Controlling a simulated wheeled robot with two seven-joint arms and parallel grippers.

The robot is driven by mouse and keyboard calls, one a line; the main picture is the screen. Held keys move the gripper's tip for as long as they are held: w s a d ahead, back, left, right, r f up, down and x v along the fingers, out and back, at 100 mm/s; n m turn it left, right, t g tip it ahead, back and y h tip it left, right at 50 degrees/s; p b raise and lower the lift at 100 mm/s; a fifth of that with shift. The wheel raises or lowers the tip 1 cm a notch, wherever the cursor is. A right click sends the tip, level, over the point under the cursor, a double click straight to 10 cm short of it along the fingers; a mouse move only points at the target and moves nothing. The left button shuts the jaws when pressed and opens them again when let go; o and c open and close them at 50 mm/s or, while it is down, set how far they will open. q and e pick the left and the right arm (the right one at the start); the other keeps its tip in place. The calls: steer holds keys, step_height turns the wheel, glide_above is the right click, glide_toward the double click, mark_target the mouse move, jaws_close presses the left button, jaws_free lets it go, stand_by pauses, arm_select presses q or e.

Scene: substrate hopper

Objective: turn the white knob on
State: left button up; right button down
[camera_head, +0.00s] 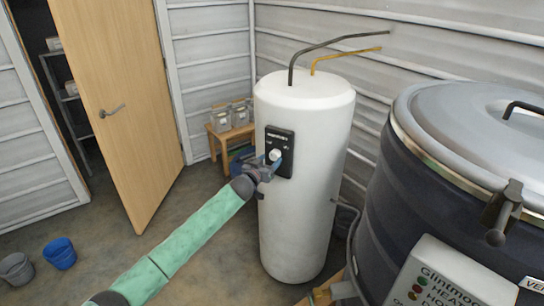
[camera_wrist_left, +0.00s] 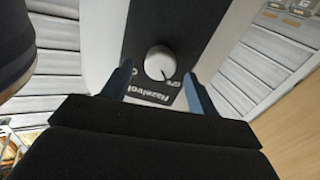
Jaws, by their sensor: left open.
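The white knob (camera_head: 275,155) sits on a black control panel (camera_head: 287,139) on the front of a tall white cylindrical tank (camera_head: 300,220). In the left wrist view the knob (camera_wrist_left: 160,63) is round, with a small dark mark on its lower right edge. My left gripper (camera_head: 268,165) is at the panel, its fingers open. In the left wrist view the blue fingers (camera_wrist_left: 157,85) stand on either side of the knob with a gap to each side. Whether the fingertips reach level with the knob is hard to tell. My right gripper is not in view.
A large dark drum (camera_head: 400,200) with a grey lid stands close at right. A wooden stool (camera_head: 231,137) with jars is behind the tank at left. An open wooden door (camera_head: 120,100) and a blue bucket (camera_head: 60,253) are further left. Floor between is clear.

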mark_target(275, 155)
arm_select(q)
steer(key=shift+x, duration=1.3)
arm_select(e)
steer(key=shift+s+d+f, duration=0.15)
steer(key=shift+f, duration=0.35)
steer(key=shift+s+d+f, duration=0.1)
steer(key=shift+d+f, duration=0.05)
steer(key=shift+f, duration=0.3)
arm_select(q)
steer(key=c, duration=1)
